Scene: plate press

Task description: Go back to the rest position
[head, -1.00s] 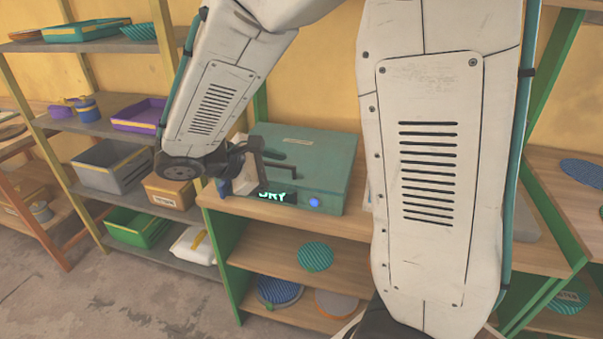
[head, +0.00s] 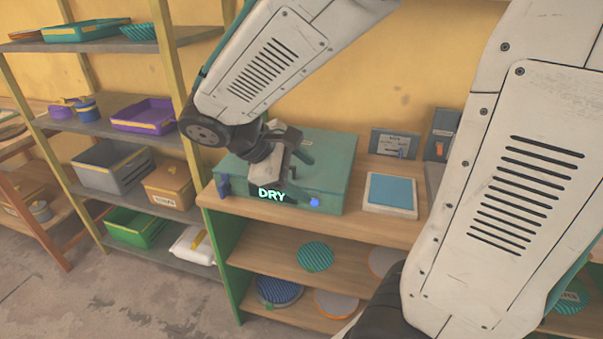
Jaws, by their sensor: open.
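The plate press is a teal box (head: 335,170) on the wooden bench top, with a lit "DRY" sign and a round blue button (head: 314,202) on its front. My arm reaches in from the upper right. My gripper (head: 288,162) hangs over the front left of the press, beside the "DRY" sign, and hides part of its top. The gripper is open, with nothing seen in it. I cannot tell whether it touches the press.
Right of the press lie a white-framed blue pad (head: 391,193) and a grey panel (head: 394,143) at the wall. Striped and orange-rimmed round plates (head: 315,256) lie on the shelves below. A rack of bins (head: 112,166) stands left. Concrete floor is open at lower left.

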